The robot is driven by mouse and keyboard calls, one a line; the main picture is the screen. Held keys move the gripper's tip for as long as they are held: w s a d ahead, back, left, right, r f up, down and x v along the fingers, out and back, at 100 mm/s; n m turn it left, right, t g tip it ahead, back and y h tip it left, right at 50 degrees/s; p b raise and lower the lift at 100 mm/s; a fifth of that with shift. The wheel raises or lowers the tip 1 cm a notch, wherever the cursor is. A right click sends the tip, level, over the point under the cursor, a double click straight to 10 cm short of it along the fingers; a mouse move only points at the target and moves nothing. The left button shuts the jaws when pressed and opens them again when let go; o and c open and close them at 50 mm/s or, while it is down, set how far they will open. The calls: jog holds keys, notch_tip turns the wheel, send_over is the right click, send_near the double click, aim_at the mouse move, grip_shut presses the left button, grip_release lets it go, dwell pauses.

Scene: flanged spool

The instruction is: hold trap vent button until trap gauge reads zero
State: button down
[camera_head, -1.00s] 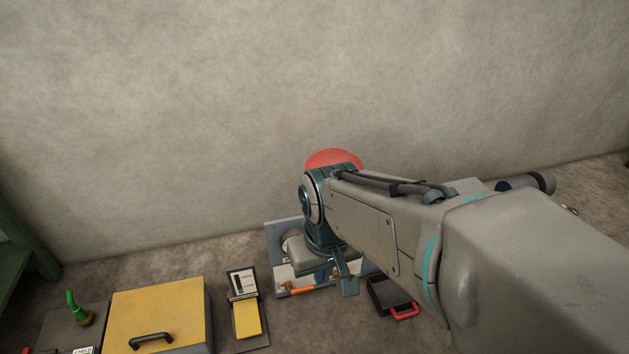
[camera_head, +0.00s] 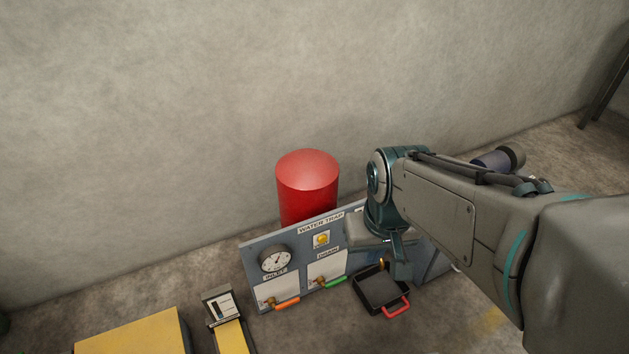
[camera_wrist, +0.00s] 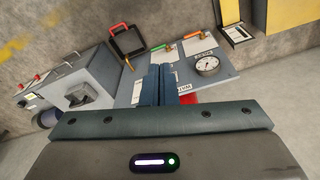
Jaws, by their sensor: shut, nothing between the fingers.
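The grey-blue panel marked WATER TRAP (camera_head: 262,246) stands on the floor by the wall. Its round white gauge (camera_head: 276,260) is at the upper left, and it also shows in the wrist view (camera_wrist: 207,66); the numbers are too small to read. A yellow button (camera_head: 321,239) sits on a white plate to the right of the gauge. My gripper (camera_head: 403,270) is shut and empty, to the right of the button and apart from it. In the wrist view my gripper's fingers (camera_wrist: 160,80) are together in front of the panel and seem to hide the button.
An orange handle (camera_head: 287,302) and a green handle (camera_head: 335,281) stick out low on the panel. A red cylinder (camera_head: 307,185) stands behind it. A black tray with a red handle (camera_head: 381,290) lies in front. A yellow-topped box (camera_head: 130,333) is at lower left.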

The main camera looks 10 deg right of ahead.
aim_at(322, 239)
jog(key=w+a+f+m+t+h+b, duration=0.1)
jog(key=w+f+b, duration=0.3)
jog(key=f, duration=0.8)
jog(key=w+a+f+m+h+b, duration=0.1)
jog(key=w+f+m+b, duration=0.2)
jog(key=f, duration=0.8)
jog(key=w+a+f+t+b, duration=0.1)
jog(key=w+f+b, duration=0.4)
jog(key=f, duration=0.7)
jog(key=w+d+f+t+h+b, duration=0.3)
jog(key=w+d+f+h, duration=0.1)
jog(key=f, duration=0.3)
jog(key=shift+w+a+r+n+t+b, duration=0.1)
jog(key=shift+w+r+n+t+b, duration=0.1)
jog(key=shift+w+n+t+b, duration=1.1)
jog(key=shift+w+a+r+n+t+b, duration=0.15)
jog(key=shift+w+n+t+b, duration=0.2)
jog(key=shift+w+n+t, duration=1)
jog(key=shift+w+m+t, duration=0.2)
jog(key=shift+m+t, duration=0.25)
jog(key=shift+t, duration=0.2)
jog(key=w+a, duration=0.2)
jog(key=w, duration=0.6)
jog(key=shift+a+b, duration=0.3)
jog(key=shift+b, duration=0.1)
jog(key=shift+w, duration=0.15)
